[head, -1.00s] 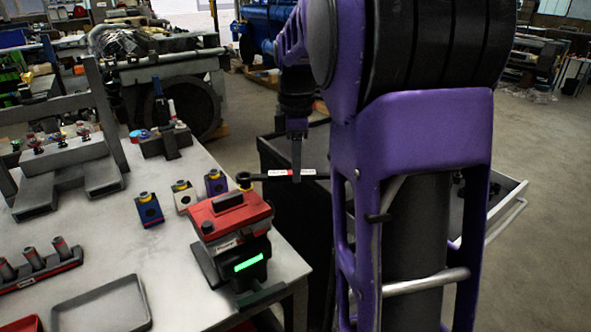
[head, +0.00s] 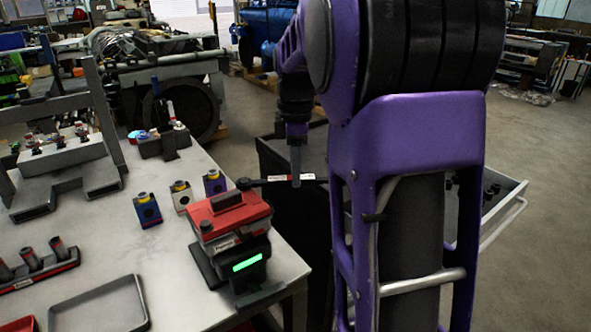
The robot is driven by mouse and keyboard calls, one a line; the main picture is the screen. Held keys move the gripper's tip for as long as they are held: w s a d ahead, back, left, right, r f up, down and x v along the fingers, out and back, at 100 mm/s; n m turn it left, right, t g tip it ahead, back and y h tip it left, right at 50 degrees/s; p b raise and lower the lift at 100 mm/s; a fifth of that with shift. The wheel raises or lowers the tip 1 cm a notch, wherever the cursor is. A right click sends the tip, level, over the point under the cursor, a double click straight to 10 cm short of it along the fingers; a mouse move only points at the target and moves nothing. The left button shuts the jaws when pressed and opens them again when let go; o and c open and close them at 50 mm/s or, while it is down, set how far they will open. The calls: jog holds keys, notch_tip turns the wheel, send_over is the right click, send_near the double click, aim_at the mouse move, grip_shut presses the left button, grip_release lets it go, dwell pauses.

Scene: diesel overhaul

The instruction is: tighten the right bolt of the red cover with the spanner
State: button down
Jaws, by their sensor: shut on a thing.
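The red cover (head: 229,213) sits on a dark unit with a lit green display, near the bench's right edge. One dark bolt (head: 206,227) shows at its front left corner. The spanner (head: 275,180) is a dark bar with a white and red label. Its ring end (head: 243,184) is at the cover's back right corner and hides any bolt there; I cannot tell whether it is seated. My gripper (head: 296,173) is shut on the spanner's handle, beyond the bench edge, pointing down. Part of the handle's far end passes behind my arm.
Several small coloured blocks (head: 147,209) stand left of the cover. An empty grey tray (head: 97,306) lies at the front, near a rack of dark cylinders (head: 34,266). A dark cart (head: 283,215) with an open drawer stands right of the bench, partly behind my arm.

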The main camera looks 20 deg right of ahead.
jog(key=s+m, duration=0.1)
jog(key=s+a+m, duration=0.1)
jog(key=shift+s+m, duration=0.1)
jog(key=shift+m, duration=0.2)
jog(key=s+m, duration=0.1)
jog(key=s+a+m, duration=0.1)
jog(key=shift+a+m+b, duration=0.25)
jog(key=shift+m+b, duration=0.05)
jog(key=shift+s+a+m, duration=0.7)
jog(key=shift+a+m, duration=0.25)
jog(key=shift+m, duration=0.25)
